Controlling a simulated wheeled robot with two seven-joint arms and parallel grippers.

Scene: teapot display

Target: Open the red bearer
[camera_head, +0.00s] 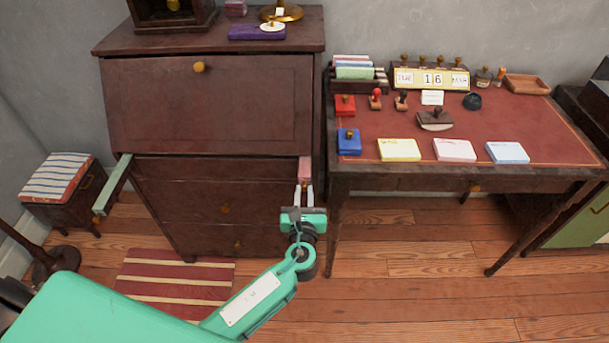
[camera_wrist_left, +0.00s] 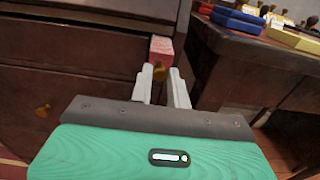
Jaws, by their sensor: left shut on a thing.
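The dark wooden bureau (camera_head: 210,110) has its slanted lid shut. The red bearer (camera_head: 304,168) is at the bureau's right front edge, under the lid, and sticks out only a little. It also shows in the left wrist view (camera_wrist_left: 161,46), with a small brass knob (camera_wrist_left: 158,73) on its front end. My left gripper (camera_head: 304,190) is in front of the bearer, its pale fingers shut on the knob. The fingers partly hide the knob. The green bearer (camera_head: 113,184) at the left sticks far out. My right gripper is not in view.
A writing table (camera_head: 480,142) with stamps and coloured pads stands close on the right. A small chest with a striped cushion (camera_head: 58,177) is at the left. A striped rug (camera_head: 175,283) lies before the bureau. Floor is open at the lower right.

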